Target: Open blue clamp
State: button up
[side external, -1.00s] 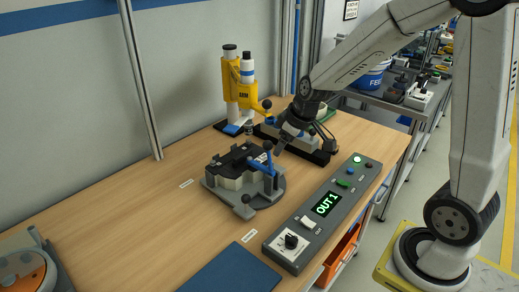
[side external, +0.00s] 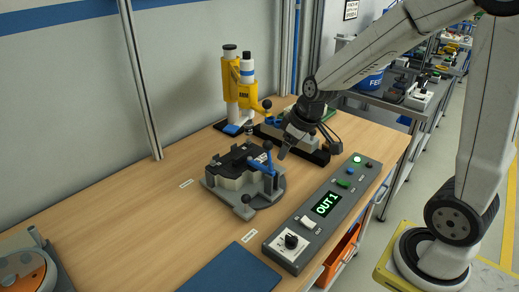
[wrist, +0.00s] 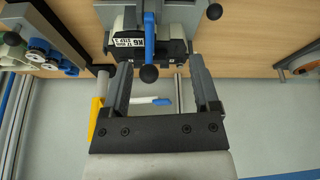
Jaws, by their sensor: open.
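The blue clamp (side external: 266,160) stands on the right side of a round grey fixture (side external: 246,196) on the wooden bench, with a dark ball knob at its top. In the wrist view, the blue lever (wrist: 149,36) runs toward me and ends in the black ball (wrist: 149,73), seen between my two fingers. My gripper (side external: 283,153) is open, just right of the clamp in the side view. In the wrist view, my gripper (wrist: 160,65) has its fingers apart on either side of the ball.
A grey control box (side external: 323,207) with a green "OUT1" display lies along the bench's front edge. A yellow press (side external: 239,90) stands behind, and a black-based device (side external: 317,156) sits behind my gripper. A blue mat (side external: 232,270) lies in front.

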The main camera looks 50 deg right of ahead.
jog(key=s+a+f+m+g, duration=0.1)
jog(key=s+a+f, duration=0.4)
jog(key=s, duration=0.4)
jog(key=shift+a+m+g, duration=0.3)
jog(key=shift+a+m, duration=0.05)
jog(key=shift+m, duration=0.05)
jog(key=shift+f, duration=0.1)
jog(key=c, duration=0.3)
jog(key=shift+w, duration=0.3)
jog(key=c, duration=0.7)
jog(key=shift+m+g, duration=0.6)
jog(key=shift+g, duration=0.2)
jog(key=w+d+r, duration=0.1)
jog(key=w+r, duration=0.1)
jog(key=w, duration=0.2)
jog(key=w+d+r, duration=0.1)
jog(key=w+r, duration=0.1)
jog(key=w, duration=0.1)
jog(key=w+d+r, duration=0.1)
jog(key=w+r, duration=0.1)
jog(key=w, duration=0.2)
jog(key=shift+w+d+r, duration=0.2)
jog(key=shift+w, duration=0.15)
grip_shut()
jog(key=w+d+r+m+g, duration=0.1)
jog(key=w+d+r, duration=0.3)
jog(key=w+r, duration=0.3)
jog(key=shift+w+d+r+g, duration=0.15)
jog(key=shift+w+d+g, duration=0.2)
jog(key=shift+w, duration=0.2)
